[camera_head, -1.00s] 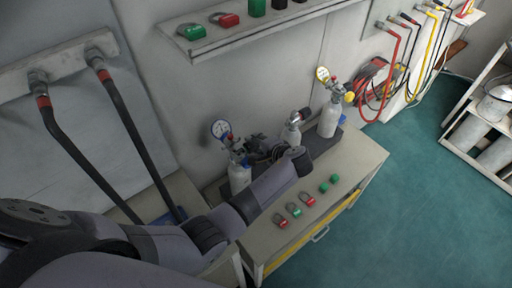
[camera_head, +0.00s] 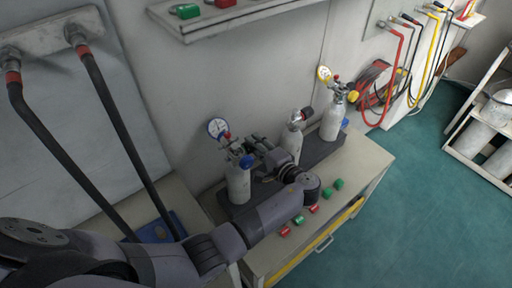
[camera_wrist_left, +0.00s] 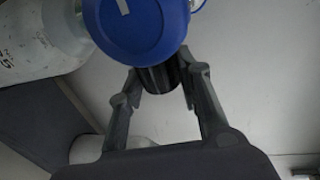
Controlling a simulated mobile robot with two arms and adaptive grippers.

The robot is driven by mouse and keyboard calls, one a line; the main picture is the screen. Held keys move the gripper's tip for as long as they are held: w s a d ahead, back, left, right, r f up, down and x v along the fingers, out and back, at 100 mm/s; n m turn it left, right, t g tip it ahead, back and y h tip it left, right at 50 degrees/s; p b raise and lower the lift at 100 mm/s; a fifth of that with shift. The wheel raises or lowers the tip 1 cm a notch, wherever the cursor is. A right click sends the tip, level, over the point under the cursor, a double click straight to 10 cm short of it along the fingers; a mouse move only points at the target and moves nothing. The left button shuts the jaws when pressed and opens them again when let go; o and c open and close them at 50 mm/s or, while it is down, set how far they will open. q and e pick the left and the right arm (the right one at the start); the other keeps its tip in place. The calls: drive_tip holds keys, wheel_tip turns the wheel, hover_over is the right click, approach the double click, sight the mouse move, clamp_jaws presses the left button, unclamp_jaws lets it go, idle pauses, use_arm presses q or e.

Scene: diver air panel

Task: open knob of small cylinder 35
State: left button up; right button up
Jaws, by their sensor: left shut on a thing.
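A small white cylinder (camera_head: 238,184) with a white gauge (camera_head: 217,128) and a blue round part (camera_head: 246,161) at its valve stands upright at the left of the bench. My left gripper (camera_head: 262,148) is at its valve, on the right side. In the left wrist view, the left gripper (camera_wrist_left: 160,80) has its fingertips on either side of a black knob (camera_wrist_left: 158,79) and is shut on it. The blue round part (camera_wrist_left: 145,25) lies just beyond and covers part of the knob. The cylinder's white body (camera_wrist_left: 35,45) shows at upper left, with small dark marks. My right gripper is not in view.
Two more white cylinders (camera_head: 292,148) (camera_head: 332,120) stand to the right on a dark base. Red and green locks (camera_head: 285,231) lie on the bench front, partly behind my left arm. A wall shelf (camera_head: 235,16) overhangs the bench. Hoses hang at left and back right.

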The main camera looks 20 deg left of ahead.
use_arm(q)
drive_tip(key=shift+f, duration=0.1)
drive_tip(key=o, duration=1.2)
drive_tip(key=shift+r, duration=0.2)
wheel_tip(320, 180, up, 10)
drive_tip(key=shift+d+f, duration=0.1)
